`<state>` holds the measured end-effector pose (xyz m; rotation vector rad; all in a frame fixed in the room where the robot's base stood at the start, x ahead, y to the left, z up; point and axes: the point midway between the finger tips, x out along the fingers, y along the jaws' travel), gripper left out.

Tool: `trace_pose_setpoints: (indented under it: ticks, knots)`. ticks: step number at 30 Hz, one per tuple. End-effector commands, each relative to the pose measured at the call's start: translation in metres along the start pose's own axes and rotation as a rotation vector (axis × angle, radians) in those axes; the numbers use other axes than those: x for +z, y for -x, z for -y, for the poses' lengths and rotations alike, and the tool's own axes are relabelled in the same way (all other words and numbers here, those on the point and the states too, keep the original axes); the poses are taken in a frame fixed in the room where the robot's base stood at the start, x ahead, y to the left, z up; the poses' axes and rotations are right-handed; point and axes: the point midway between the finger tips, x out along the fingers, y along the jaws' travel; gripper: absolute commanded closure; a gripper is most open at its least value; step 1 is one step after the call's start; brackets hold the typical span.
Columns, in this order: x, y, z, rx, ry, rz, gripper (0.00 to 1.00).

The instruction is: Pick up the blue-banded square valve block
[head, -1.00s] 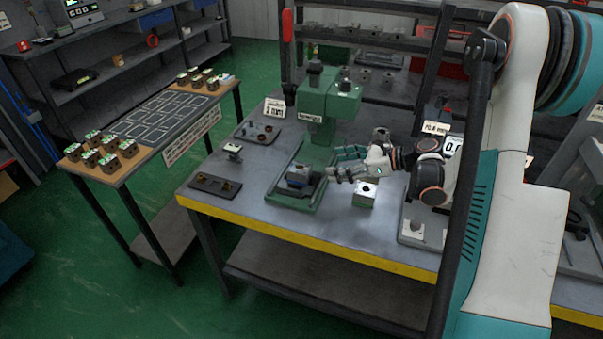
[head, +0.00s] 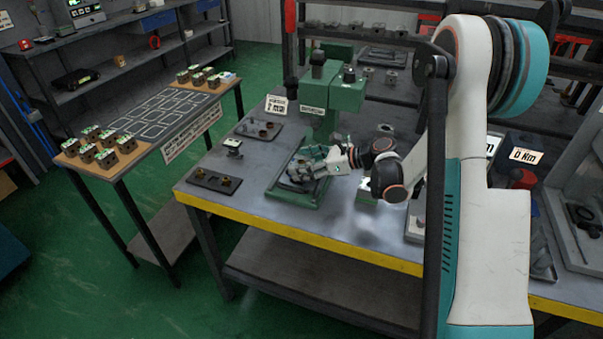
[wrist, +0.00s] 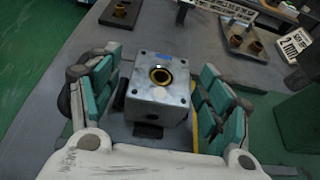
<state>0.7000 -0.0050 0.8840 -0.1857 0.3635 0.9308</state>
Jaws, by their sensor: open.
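The square valve block (wrist: 159,88) sits between the fingers of my gripper (wrist: 158,100) in the wrist view. It is a grey metal cube with a brass-ringed hole on top and a small blue mark at its far edge. Teal finger pads stand open on both sides, with small gaps to the block. In the head view my gripper (head: 312,168) is low over the base of the green press (head: 333,98) and mostly hides the block there.
A small block (head: 233,147) stands behind that tray. Another block (head: 367,190) stands right of the press base. The press column rises close behind my gripper. The side table (head: 155,118) holds several blocks.

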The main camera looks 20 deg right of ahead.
Motion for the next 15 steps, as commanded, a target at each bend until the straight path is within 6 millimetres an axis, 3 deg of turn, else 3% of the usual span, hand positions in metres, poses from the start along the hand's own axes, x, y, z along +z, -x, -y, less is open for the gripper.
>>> trace_pose_setpoints:
  ticks: [3, 9, 15]
  knots:
    - [-0.0005, -0.01, 0.0002, 0.0, 0.0, 0.0, 0.28]
    - [0.0008, -0.0096, 0.0004, -0.001, -0.001, 0.0, 0.31]
    - [0.0008, -0.0095, 0.0003, -0.001, -0.001, 0.0, 0.76]
